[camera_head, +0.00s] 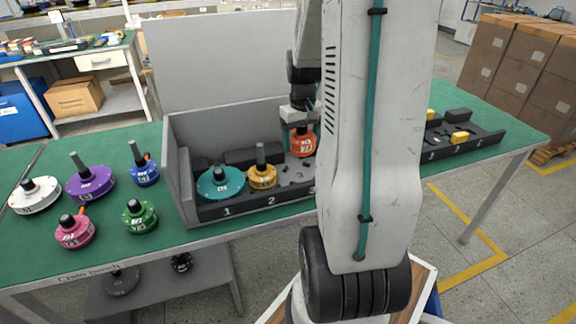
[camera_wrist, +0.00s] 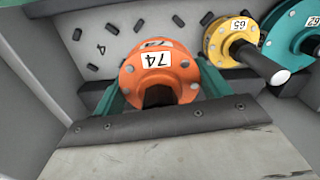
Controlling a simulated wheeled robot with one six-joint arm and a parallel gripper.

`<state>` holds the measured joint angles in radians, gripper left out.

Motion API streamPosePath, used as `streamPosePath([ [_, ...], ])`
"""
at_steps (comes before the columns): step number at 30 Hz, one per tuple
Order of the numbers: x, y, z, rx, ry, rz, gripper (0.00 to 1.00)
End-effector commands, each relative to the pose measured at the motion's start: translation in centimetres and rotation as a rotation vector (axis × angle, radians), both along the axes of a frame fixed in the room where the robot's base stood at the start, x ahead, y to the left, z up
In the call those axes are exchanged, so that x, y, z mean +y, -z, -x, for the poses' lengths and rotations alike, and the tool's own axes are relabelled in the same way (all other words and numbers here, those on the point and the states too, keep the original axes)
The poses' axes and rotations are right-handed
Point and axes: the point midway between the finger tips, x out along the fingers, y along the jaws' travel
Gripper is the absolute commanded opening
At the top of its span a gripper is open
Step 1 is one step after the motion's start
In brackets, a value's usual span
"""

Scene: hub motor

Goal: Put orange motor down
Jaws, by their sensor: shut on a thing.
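The orange motor (camera_head: 303,143), labelled 74, is held by my gripper (camera_head: 301,127) over the numbered grey bin (camera_head: 255,204), in the section right of the yellow motor. In the wrist view the orange motor (camera_wrist: 160,75) sits between the two teal fingers of my gripper (camera_wrist: 160,88), which are shut on it. Its dark shaft points toward the gripper's palm. Short dark pegs (camera_wrist: 112,84) stand on the bin floor around it. I cannot tell whether the motor touches the floor. My arm hides the right part of the bin.
A teal motor (camera_head: 220,182) and a yellow motor (camera_head: 262,176) stand left of it in the bin. White (camera_head: 35,194), purple (camera_head: 90,182), blue (camera_head: 144,172), pink (camera_head: 75,230) and green (camera_head: 139,216) motors stand on the green bench.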

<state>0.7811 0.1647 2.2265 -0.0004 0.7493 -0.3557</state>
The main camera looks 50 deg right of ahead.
Motion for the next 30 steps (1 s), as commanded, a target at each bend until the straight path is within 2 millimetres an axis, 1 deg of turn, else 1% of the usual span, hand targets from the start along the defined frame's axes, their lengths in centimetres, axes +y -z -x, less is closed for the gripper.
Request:
streamPosePath([
  [3,0.2,2.2,0.0,0.004,-0.002,-0.004,0.28],
  [6,0.3,3.9,-0.1,0.003,-0.005,-0.003,0.28],
  [9,0.4,5.0,-0.2,0.001,-0.007,-0.002,0.28],
  [14,0.4,5.9,-0.2,0.001,-0.008,0.0,0.28],
  [21,0.4,8.9,-0.2,0.002,-0.007,-0.002,0.28],
  [23,0.4,9.2,-0.2,0.001,-0.007,0.0,0.28],
  [30,0.3,9.2,-0.2,0.0,-0.006,0.0,0.28],
])
